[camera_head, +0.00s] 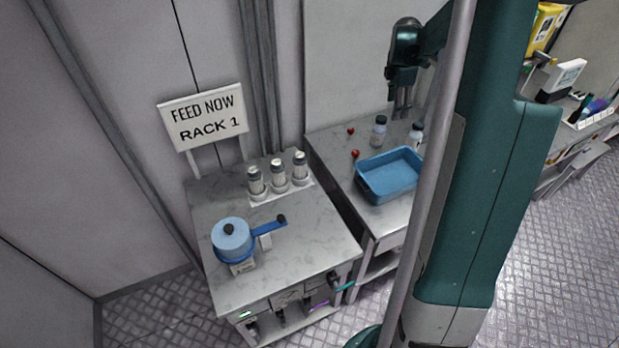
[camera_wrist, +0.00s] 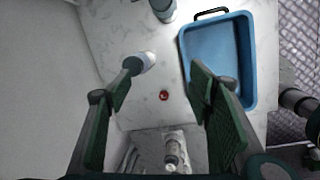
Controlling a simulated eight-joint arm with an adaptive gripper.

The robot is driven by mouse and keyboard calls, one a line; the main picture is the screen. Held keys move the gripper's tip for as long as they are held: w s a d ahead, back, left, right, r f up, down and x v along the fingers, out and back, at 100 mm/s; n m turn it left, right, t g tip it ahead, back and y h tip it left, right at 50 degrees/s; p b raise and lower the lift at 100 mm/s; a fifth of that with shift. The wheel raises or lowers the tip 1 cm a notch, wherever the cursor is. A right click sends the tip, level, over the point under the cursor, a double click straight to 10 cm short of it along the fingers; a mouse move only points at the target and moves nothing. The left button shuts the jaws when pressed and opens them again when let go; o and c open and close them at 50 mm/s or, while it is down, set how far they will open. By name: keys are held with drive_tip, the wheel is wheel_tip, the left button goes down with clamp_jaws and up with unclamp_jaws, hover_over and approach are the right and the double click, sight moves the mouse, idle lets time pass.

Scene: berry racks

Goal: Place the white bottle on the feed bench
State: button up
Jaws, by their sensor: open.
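Two small bottles with dark caps stand on the right-hand bench: a grey-looking one (camera_head: 379,131) and a whiter one (camera_head: 415,134), partly hidden by my arm. I cannot tell for certain which is the white bottle. My gripper (camera_head: 401,108) hangs above this bench, fingers pointing down. In the wrist view my gripper (camera_wrist: 163,72) is open and empty, with one bottle (camera_wrist: 146,60) close to the left fingertip and another (camera_wrist: 163,7) at the top edge. The left bench (camera_head: 285,235), beside the "FEED NOW RACK 1" sign (camera_head: 205,117), appears to be the feed bench.
A blue tray (camera_head: 365,186) sits on the right bench near two red berries (camera_head: 355,154). One berry (camera_wrist: 164,95) shows between my fingers.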

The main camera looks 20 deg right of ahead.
drive_tip(key=s+a+r+m+t, duration=0.1)
drive_tip(key=s+a+r+m, duration=0.15)
drive_tip(key=a+r, duration=0.45)
drive_tip(key=s+a+r+m+t, duration=0.1)
drive_tip(key=s+a+r+m, duration=0.15)
drive_tip(key=a, duration=0.85)
drive_tip(key=s+a+r+m+t, duration=0.15)
drive_tip(key=s+a+r, duration=0.25)
drive_tip(key=a, duration=0.6)
drive_tip(key=s+a+f+m+t+y, duration=0.1)
drive_tip(key=s+a+m, duration=0.7)
drive_tip(key=s+a, duration=1.1)
drive_tip(key=shift+s+a+f+t+y, duration=0.35)
drive_tip(key=shift+a+t+y, duration=0.15)
drive_tip(key=shift+a+t, duration=0.35)
wheel_tip(320, 180, down, 10)
drive_tip(key=b, duration=1)
drive_tip(key=shift+r, duration=0.1)
